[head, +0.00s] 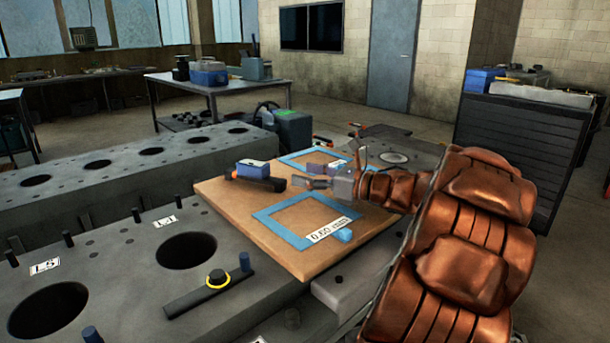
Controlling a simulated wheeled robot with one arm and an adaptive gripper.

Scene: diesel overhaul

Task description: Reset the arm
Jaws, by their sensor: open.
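My gripper (312,183) is at the end of my copper-coloured arm (480,230), which reaches in from the right. It is above the tan board (220,195), between two blue square outlines, and points left. Its jaws look small here but appear apart, with nothing seen between them. How high the gripper is above the board is hard to tell.
A grey engine block (120,250) with large round holes and upright studs lies left. A dark drawer cabinet (520,150) stands at right. Open floor lies behind.

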